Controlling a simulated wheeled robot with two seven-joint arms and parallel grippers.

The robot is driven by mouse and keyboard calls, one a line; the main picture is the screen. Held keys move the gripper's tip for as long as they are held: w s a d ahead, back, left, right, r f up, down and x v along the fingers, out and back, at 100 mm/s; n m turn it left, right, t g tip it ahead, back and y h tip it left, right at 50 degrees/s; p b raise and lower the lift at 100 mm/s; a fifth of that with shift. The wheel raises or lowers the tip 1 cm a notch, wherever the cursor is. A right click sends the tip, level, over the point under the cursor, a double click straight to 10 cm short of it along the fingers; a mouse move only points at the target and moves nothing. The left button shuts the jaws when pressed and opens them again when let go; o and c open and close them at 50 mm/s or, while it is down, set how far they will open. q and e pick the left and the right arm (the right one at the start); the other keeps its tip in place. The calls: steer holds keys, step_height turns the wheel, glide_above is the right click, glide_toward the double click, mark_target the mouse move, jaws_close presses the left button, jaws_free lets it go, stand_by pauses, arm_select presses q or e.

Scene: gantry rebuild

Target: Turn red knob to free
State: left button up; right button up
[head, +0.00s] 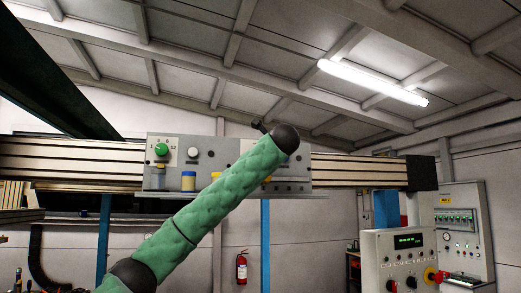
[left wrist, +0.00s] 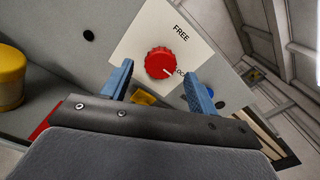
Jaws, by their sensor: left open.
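The red knob (left wrist: 158,63) sits on a white plate (left wrist: 133,40) marked FREE at the top and LOC, partly covered, at the lower right. The knob's white mark points towards LOC. My left gripper (left wrist: 158,70) is open, with one blue finger on each side of the knob in the left wrist view. Whether the fingers touch the knob or stop short of it, I cannot tell. In the head view my green left arm crosses the grey panel (head: 174,142) and hides the red knob and the gripper. My right gripper is not in view.
A control cabinet (head: 399,247) stands at the lower right. A yellow cylinder (left wrist: 10,76) is at left in the wrist view.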

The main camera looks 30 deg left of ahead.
arm_select(q)
steer(key=shift+p+x, duration=0.5)
steer(key=shift+x, duration=0.65)
steer(key=c, duration=1)
steer(key=shift+f, duration=0.1)
